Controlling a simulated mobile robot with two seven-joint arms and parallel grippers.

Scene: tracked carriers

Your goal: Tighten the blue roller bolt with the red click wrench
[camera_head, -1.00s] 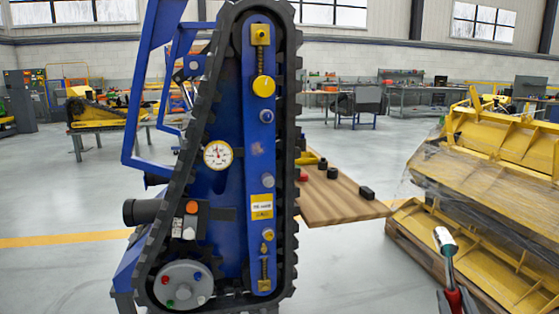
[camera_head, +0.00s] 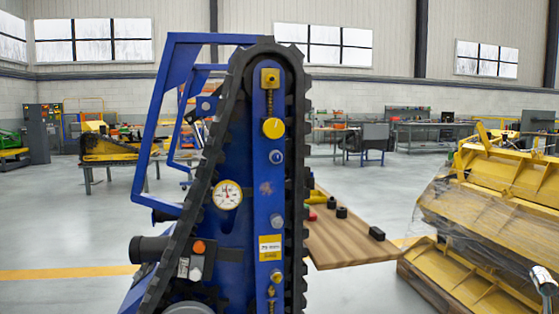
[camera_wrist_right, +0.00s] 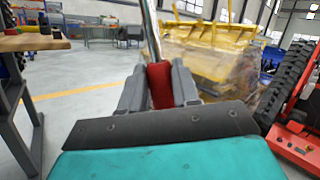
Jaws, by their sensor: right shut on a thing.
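The tracked carrier's blue side frame (camera_head: 265,190) stands upright in the middle of the head view. A round blue bolt head (camera_head: 276,157) sits on it below a yellow knob (camera_head: 272,128); greyer bolts (camera_head: 276,221) are lower down. The grey wheel (camera_head: 190,308) is mostly cut off at the bottom edge. My right gripper (camera_wrist_right: 158,88) is shut on the red handle of the click wrench (camera_wrist_right: 160,84), whose metal shaft points away. The wrench's silver end (camera_head: 543,280) shows at the far right of the head view, well apart from the carrier. My left gripper is out of view.
A wooden bench (camera_head: 345,240) with several dark small parts and a red one stands right of the carrier. A wrapped stack of yellow metal parts (camera_head: 490,200) fills the right side. A dial gauge (camera_head: 227,194) is on the carrier. Open floor lies on the left.

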